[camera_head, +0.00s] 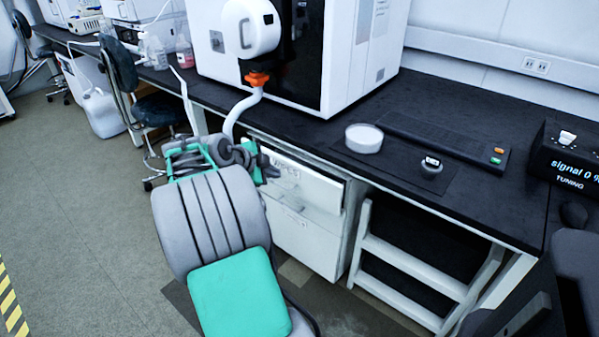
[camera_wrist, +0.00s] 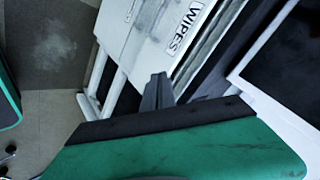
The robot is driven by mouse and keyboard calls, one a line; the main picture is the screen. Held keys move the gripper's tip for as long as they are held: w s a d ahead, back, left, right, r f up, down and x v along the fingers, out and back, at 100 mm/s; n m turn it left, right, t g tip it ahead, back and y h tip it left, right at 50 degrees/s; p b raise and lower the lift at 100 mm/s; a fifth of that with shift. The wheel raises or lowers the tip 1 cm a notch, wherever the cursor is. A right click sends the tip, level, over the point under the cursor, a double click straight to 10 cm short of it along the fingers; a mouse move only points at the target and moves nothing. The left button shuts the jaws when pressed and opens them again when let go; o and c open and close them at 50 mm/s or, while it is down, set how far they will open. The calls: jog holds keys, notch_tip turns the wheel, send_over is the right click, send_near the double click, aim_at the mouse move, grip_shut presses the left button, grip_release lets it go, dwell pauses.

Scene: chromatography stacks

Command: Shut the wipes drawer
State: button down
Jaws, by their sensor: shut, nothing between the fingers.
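The wipes drawer (camera_head: 318,187) is the top drawer of a white cabinet under the black bench. It stands out a little past the drawer front below it, so it looks partly open. In the wrist view its white front (camera_wrist: 146,32) fills the upper middle, with a "WIPES" label (camera_wrist: 188,28) near its edge. My gripper (camera_head: 271,172) is at the left part of the drawer front in the head view. Its shut fingers (camera_wrist: 156,90) point at the drawer front in the wrist view, empty. I cannot tell whether they touch it. My wrist hides the drawer's left end.
A lower drawer (camera_head: 305,232) is below. A white step stool (camera_head: 412,262) stands right of the cabinet under the bench. On the bench (camera_head: 450,187) are a large white instrument (camera_head: 355,60), a white round dish (camera_head: 364,138) and a small dark ring (camera_head: 431,167). Open floor (camera_head: 80,220) lies left.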

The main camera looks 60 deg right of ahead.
jog(key=s+d+f+m, duration=0.1)
jog(key=d+f+m, duration=0.1)
jog(key=d, duration=0.1)
jog(key=s+d+f+m+b, duration=0.1)
jog(key=d+f+m, duration=0.1)
jog(key=d+m, duration=0.1)
jog(key=s+d+f+m+b, duration=0.1)
jog(key=d+f+m, duration=0.1)
jog(key=d, duration=0.3)
jog(key=shift+f+m, duration=0.35)
jog(key=shift+m, duration=0.35)
jog(key=shift+d, duration=0.1)
